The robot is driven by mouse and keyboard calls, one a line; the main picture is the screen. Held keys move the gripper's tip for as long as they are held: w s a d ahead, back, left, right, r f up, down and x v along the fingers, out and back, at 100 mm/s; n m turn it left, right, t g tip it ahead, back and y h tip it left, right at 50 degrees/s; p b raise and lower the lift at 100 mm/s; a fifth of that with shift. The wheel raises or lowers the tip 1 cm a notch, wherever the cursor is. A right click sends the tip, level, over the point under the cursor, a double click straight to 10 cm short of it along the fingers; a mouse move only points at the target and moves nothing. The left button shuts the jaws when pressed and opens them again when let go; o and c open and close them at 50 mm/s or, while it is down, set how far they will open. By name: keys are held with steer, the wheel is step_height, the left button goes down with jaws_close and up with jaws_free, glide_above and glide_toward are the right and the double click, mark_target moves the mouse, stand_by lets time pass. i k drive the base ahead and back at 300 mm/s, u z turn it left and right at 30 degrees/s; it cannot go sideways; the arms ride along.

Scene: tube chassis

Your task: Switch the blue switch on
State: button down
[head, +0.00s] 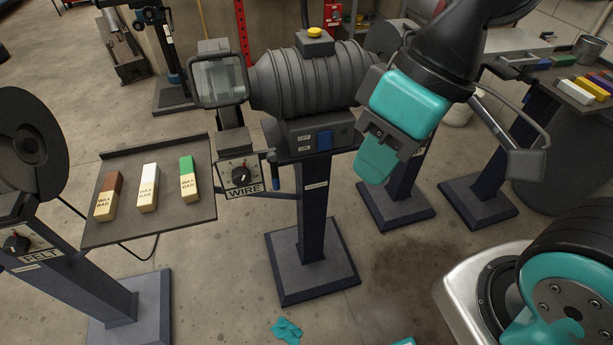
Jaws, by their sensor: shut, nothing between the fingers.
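The blue switch (325,141) is a small rocker on the dark front panel of the grinder's base, below the ribbed grey motor housing (318,80). Labels beside it read OFF above and what looks like ON below. I cannot tell which way the rocker is tipped. My gripper (373,165), with teal fingers, is shut and empty. In the picture it is a little to the right of the switch and slightly lower, pointing down. It appears apart from the panel and does not cover the switch.
A yellow button (314,33) tops the motor. A WIRE dial box (240,175) and a tray (205,226) of wax bars stand left of the switch. A pedestal (312,215) carries the grinder. A blue lever (274,170) hangs left of the panel. A teal rag (287,330) lies on the floor.

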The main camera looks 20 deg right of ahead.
mark_target(324, 138)
steer(key=z, duration=2.25)
steer(key=k, duration=1)
steer(key=u, duration=1.2)
steer(key=i, duration=0.5)
steer(key=z, duration=0.1)
